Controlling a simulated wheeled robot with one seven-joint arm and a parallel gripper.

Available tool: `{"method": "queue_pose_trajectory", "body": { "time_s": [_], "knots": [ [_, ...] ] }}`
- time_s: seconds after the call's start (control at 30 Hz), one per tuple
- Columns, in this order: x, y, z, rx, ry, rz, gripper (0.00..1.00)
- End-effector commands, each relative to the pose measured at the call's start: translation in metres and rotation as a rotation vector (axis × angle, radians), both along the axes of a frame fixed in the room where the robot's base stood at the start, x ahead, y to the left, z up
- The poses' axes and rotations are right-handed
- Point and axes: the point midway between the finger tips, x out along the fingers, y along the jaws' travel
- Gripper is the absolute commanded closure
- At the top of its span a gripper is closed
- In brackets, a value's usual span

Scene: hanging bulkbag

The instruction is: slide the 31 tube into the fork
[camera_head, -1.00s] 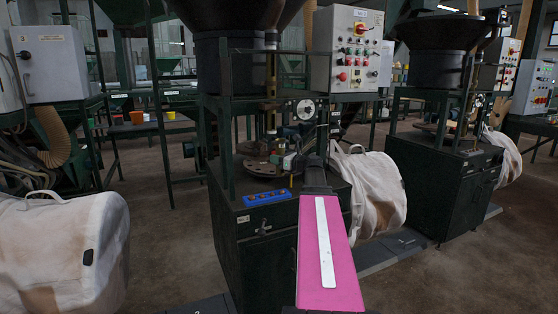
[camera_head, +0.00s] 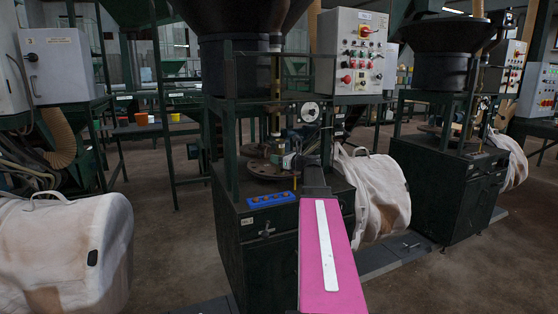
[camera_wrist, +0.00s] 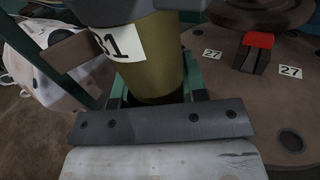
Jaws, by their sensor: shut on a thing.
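The 31 tube (camera_wrist: 155,80) is an olive-brass cylinder with a white label reading 31, seen close up in the wrist view. A dark collar covers its top. My gripper (camera_wrist: 155,92) is shut on the tube, with its dark and green fingers on either side. The tube's lower end is hidden behind the dark gripper bar. In the head view my gripper reaches over the round turntable (camera_head: 268,168), and the grip itself is small and unclear. I cannot tell the fork for certain; a dark block with a red top (camera_wrist: 254,50) sits between two 27 labels on the brown disc (camera_wrist: 225,85).
A blue button box (camera_head: 271,200) sits on the machine's front edge. Green frame posts and a grey control panel (camera_head: 350,55) stand close around the turntable. White bulk bags (camera_head: 372,190) hang beside the machine and at the left (camera_head: 60,245). Open floor lies between.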

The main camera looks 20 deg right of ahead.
Motion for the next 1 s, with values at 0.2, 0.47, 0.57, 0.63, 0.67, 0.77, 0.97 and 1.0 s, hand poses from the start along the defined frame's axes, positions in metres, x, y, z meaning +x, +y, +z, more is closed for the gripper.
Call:
{"method": "queue_pose_trajectory", "body": {
  "time_s": [0.2, 0.47, 0.57, 0.63, 0.67, 0.77, 0.97, 1.0],
  "knots": [
    [0.011, 0.000, 0.000, 0.001, -0.001, 0.000, 0.95],
    [0.022, 0.001, 0.000, 0.001, -0.001, 0.000, 0.95],
    [0.026, 0.001, 0.000, 0.001, -0.001, 0.000, 0.95],
    [0.029, 0.001, 0.000, 0.001, -0.001, 0.000, 0.95],
    [0.030, 0.001, 0.000, 0.001, -0.001, 0.000, 0.95],
    [0.034, 0.001, 0.000, 0.001, -0.001, 0.001, 0.95],
    [0.043, 0.001, 0.000, 0.001, -0.001, 0.001, 0.95],
    [0.044, 0.001, 0.000, 0.001, -0.001, 0.001, 0.95]
  ]
}}
